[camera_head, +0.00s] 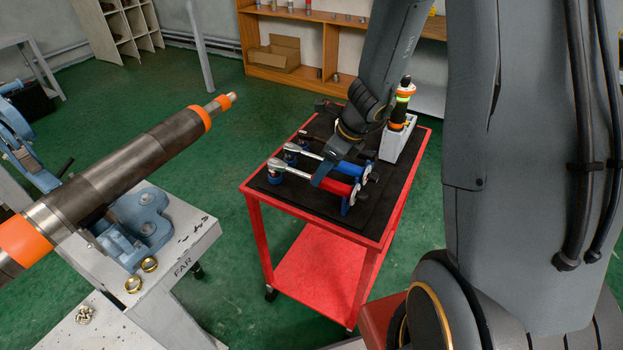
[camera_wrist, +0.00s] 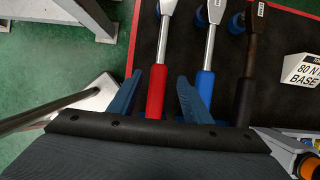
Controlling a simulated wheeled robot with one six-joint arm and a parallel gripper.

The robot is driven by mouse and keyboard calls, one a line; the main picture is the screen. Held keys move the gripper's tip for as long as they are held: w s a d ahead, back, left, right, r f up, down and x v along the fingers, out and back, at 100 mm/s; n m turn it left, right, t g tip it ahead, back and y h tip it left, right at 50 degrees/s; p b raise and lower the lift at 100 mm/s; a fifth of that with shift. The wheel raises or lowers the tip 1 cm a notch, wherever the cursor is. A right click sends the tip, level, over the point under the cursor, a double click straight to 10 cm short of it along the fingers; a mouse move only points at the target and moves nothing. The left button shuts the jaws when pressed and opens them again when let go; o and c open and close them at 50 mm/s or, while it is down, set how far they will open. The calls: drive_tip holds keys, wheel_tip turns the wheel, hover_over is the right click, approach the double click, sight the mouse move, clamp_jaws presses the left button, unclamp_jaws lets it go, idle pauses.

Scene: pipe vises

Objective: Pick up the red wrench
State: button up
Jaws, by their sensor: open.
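The red wrench (camera_head: 318,181) lies on the black mat of the red cart, with a silver shaft and a red grip, nearest the cart's front edge. In the wrist view the red wrench (camera_wrist: 156,92) runs upward between the two fingers of my gripper (camera_wrist: 157,92). The fingers are open, one on each side of the red grip, with gaps showing. The grip's rear end is hidden behind the gripper body. In the head view my gripper (camera_head: 325,172) is over the wrench handles, partly hidden by my arm.
A blue-handled wrench (camera_wrist: 206,85) lies close right of the red one, and a black-handled wrench (camera_wrist: 246,85) beyond it. A grey device with an orange and green top (camera_head: 397,138) stands on the cart (camera_head: 250,190). A large pipe (camera_head: 130,160) sits in a vise at left.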

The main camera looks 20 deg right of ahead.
sight(309, 179)
drive_tip(key=shift+a+x, duration=0.15)
drive_tip(key=shift+x, duration=1)
drive_tip(key=shift+a+x, duration=0.15)
drive_tip(key=shift+x, duration=1)
drive_tip(key=shift+w+r, duration=0.1)
drive_tip(key=shift+r, duration=0.05)
clamp_jaws()
